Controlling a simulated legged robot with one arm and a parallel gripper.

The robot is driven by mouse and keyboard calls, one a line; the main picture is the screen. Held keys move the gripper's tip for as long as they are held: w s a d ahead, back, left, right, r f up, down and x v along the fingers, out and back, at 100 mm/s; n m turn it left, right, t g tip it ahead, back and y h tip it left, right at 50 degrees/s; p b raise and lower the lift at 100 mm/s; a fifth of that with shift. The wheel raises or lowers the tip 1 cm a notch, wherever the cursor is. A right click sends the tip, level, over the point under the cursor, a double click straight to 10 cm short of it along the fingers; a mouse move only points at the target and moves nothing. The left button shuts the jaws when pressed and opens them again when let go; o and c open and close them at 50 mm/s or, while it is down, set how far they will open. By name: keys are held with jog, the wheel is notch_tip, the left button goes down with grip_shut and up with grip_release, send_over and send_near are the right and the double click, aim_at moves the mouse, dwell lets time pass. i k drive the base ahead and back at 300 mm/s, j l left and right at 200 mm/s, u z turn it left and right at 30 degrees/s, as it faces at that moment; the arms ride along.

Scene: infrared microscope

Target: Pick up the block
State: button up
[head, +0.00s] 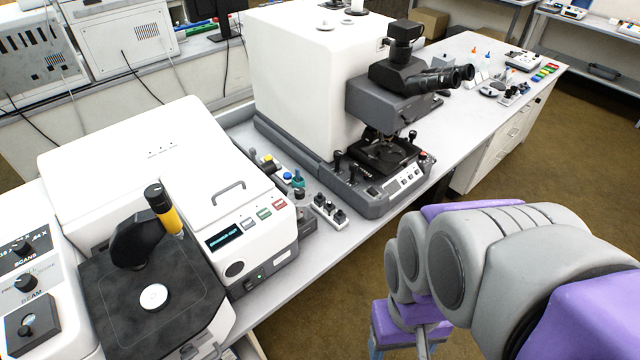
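No single thing stands out clearly as the block. Small yellow (269,159) and blue (287,176) pieces sit on the bench between the white instrument and the microscope. They are too small to tell whether either is a block. A row of small coloured pieces (546,70) lies at the far right end of the bench. My grey and purple arm fills the lower right and bends downward in front of the bench. What seems to be my gripper (410,343) is at the bottom edge, partly cut off, apart from these pieces. Its fingers cannot be made out clearly.
The microscope (385,160) stands mid-bench beside a large white housing (305,85). A white instrument with a display (232,232) and a dark stage (150,310) fill the left. A small knob box (330,211) sits near the bench's front edge. Brown floor (520,165) is open at right.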

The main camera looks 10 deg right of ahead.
aim_at(339, 217)
jog(key=u, duration=1.25)
jog(key=z, duration=1.25)
jog(key=u, duration=0.35)
jog(key=i+l+u, duration=0.15)
jog(key=l+u, duration=0.25)
jog(key=l, duration=0.35)
jog(key=l+u, duration=0.45)
jog(key=l, duration=1.65)
